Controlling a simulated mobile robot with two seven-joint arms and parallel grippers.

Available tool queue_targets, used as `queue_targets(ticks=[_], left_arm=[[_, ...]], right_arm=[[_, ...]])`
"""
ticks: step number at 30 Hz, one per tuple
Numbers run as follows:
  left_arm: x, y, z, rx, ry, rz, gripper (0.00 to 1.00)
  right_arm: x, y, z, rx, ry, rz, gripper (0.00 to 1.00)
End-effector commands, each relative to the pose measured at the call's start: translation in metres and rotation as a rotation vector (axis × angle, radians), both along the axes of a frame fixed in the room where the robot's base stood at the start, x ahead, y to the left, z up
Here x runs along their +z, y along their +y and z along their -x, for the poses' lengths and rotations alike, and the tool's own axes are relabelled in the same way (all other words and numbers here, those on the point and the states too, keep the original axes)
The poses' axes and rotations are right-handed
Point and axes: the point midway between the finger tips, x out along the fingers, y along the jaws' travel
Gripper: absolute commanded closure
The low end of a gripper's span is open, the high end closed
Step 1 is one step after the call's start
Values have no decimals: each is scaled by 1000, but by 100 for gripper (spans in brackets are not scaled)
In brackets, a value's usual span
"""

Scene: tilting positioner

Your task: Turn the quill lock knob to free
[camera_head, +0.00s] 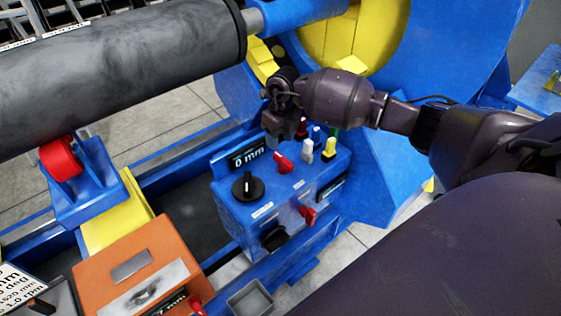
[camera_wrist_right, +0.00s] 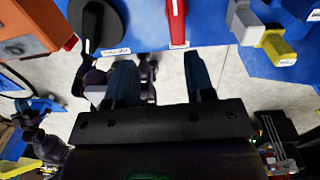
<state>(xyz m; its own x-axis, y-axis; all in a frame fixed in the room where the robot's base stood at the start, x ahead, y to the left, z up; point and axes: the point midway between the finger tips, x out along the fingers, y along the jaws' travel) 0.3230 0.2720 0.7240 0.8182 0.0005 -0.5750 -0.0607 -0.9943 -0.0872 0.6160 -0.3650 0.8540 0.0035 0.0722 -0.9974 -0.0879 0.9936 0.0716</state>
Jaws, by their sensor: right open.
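A blue control box (camera_head: 230,208) carries a black rotary knob (camera_head: 244,185) on its top left. The same knob shows in the right wrist view (camera_wrist_right: 97,22). A second black knob (camera_head: 275,239) sits on the front face. Label text is too small to read, so I cannot tell which control is the quill lock knob. My right gripper (camera_head: 287,128) hangs over the far side of the box, apart from both knobs. In the right wrist view its two fingers (camera_wrist_right: 161,82) are spread with nothing between them. My left gripper cannot be made out.
Red (camera_head: 281,162), white (camera_head: 307,151) and yellow (camera_head: 329,150) levers stand close by my right gripper. A red handle (camera_head: 307,216) sticks out in front. An orange box (camera_head: 140,268) stands at lower left. A large grey cylinder (camera_head: 120,70) crosses the upper left.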

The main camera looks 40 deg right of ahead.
Motion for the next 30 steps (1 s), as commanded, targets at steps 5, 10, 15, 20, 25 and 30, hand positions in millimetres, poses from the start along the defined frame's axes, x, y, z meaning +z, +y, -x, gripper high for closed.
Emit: queue_targets(ticks=[5, 10, 15, 20, 25, 30], left_arm=[[-2, -1, -4, -3, -5, 1, 100], [-7, -1, -2, -3, 2, 1, 100], [-15, -2, 1, -2, 16, 3, 100], [-19, -3, 3, -1, 25, 4, 100], [-19, -4, 2, -1, 23, 6, 100], [-17, -4, 0, -3, 17, 6, 100]], right_arm=[[1, -16, -6, -11, 6, 77, 51], [-20, -16, -5, -11, 9, 75, 51], [-52, -15, -5, -10, 11, 73, 51], [-77, -15, -5, -11, 10, 72, 51], [-95, -15, -5, -11, 8, 72, 51], [-102, -15, -5, -9, 5, 72, 51]])
